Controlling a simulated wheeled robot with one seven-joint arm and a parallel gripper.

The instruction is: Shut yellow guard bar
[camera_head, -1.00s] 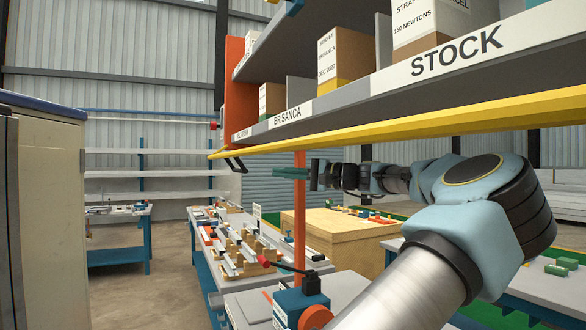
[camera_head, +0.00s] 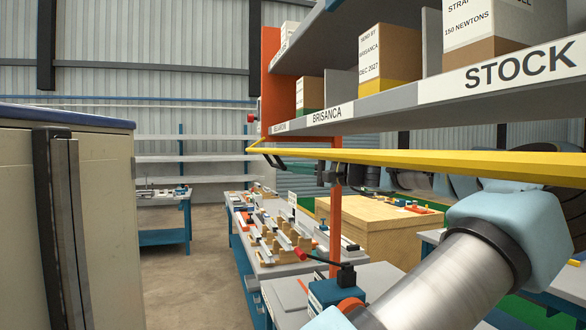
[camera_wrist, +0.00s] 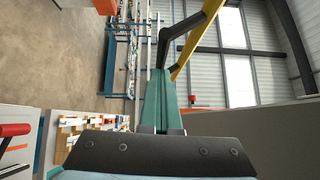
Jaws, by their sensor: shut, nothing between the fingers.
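The yellow guard bar (camera_head: 420,158) runs along below the front of the stock shelf in the head view, with a clear gap under the shelf edge towards the right. A dark handle (camera_head: 272,160) hangs near its left end. In the wrist view the yellow bar (camera_wrist: 197,40) rises at upper centre, with the dark handle (camera_wrist: 166,45) beside it. My gripper (camera_wrist: 157,75) shows there as two green fingers pressed together and empty. Its tips are close to the handle; I cannot tell whether they touch. In the head view the bar hides much of my wrist.
The shelf (camera_head: 390,103) carries several boxes above the bar. An orange upright (camera_head: 335,220) stands below it. A workbench (camera_head: 262,262) with fixtures and a wooden box (camera_head: 378,228) lie beneath. A tall beige cabinet (camera_head: 105,210) stands at left; open floor shows beyond it.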

